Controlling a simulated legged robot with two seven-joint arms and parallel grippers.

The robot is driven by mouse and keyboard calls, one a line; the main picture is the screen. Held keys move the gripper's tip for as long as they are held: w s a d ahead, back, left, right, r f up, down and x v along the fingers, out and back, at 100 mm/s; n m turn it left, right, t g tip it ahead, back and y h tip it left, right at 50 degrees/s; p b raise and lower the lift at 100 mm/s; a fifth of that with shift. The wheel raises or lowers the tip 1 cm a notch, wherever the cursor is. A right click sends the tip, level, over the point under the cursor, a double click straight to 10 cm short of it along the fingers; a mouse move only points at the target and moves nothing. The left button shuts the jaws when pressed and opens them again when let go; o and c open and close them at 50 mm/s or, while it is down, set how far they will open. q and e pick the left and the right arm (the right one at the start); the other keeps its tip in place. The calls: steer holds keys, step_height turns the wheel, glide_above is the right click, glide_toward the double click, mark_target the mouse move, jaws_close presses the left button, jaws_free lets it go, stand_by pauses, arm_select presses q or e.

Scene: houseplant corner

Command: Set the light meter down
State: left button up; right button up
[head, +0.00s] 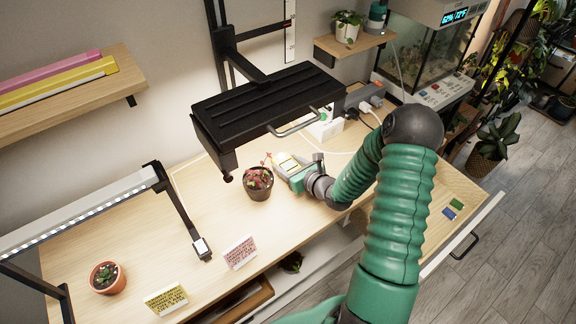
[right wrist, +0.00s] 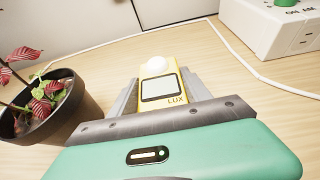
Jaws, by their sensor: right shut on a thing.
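The light meter (right wrist: 158,88) is yellow with a grey screen, a white dome and the letters LUX. In the right wrist view it sits between the two grey fingers of my right gripper (right wrist: 160,92), which is shut on it. In the head view the right gripper (head: 289,165) is low over the wooden table, just right of a small dark pot with a red-leaved plant (head: 258,182). Only a bit of the light meter (head: 286,161) shows there. I cannot tell whether it touches the table. My left gripper is not in view.
A black shelf platform (head: 265,100) with a handle hangs above and behind the gripper. A white box (right wrist: 275,25) and a white cable lie behind. A terracotta pot (head: 107,278), a yellow card (head: 166,299) and a pink card (head: 240,252) stand nearer the front. The table's middle left is clear.

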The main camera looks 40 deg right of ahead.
steer(key=shift+d, duration=0.25)
steer(key=o, duration=1.2)
steer(key=shift+d+f, duration=0.1)
steer(key=o, duration=0.5)
steer(key=shift+a, duration=0.3)
steer(key=p+v, duration=0.1)
steer(key=v, duration=1.1)
steer(key=shift+d, duration=0.1)
